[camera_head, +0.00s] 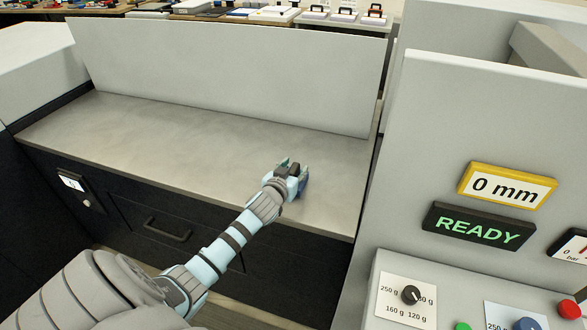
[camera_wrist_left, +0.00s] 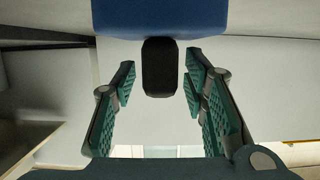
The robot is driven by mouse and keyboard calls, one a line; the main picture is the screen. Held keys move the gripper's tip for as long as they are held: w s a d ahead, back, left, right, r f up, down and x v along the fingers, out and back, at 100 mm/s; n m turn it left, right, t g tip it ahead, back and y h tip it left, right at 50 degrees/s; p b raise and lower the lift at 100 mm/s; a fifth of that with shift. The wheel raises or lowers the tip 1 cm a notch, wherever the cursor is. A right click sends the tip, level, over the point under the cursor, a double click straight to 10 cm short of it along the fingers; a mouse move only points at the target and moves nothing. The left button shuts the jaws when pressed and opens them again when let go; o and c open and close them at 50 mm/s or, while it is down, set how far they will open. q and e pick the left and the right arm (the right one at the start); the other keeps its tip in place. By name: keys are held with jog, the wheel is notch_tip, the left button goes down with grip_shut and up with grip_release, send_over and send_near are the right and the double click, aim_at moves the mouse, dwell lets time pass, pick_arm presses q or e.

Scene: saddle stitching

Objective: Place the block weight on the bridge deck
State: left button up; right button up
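A flat grey deck (camera_head: 190,142) with an upright pale panel behind it fills the middle of the head view; I take it for the bridge deck. My left gripper (camera_head: 294,174) is over its right part, pointing away from me. In the left wrist view, my left gripper (camera_wrist_left: 158,82) is open, with green pads apart. A black grip-like piece (camera_wrist_left: 160,68) under a blue body (camera_wrist_left: 160,18) shows between the fingertips, with gaps on both sides. This may be the block weight, but I cannot tell for sure. My right gripper is not in view.
A grey machine cabinet (camera_head: 432,130) stands to the right, with a "0 mm" display (camera_head: 507,186), a READY sign (camera_head: 478,227), a dial (camera_head: 411,294) and buttons. A shelf behind holds several small items with handles. The deck's left and middle are clear.

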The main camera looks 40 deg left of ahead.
pick_arm(q)
jog(key=shift+s+d+r, duration=0.1)
jog(key=shift+s, duration=0.2)
jog(key=p+v, duration=0.1)
jog(key=v, duration=1)
jog(key=shift+s+r, duration=0.1)
jog(key=shift+s, duration=0.05)
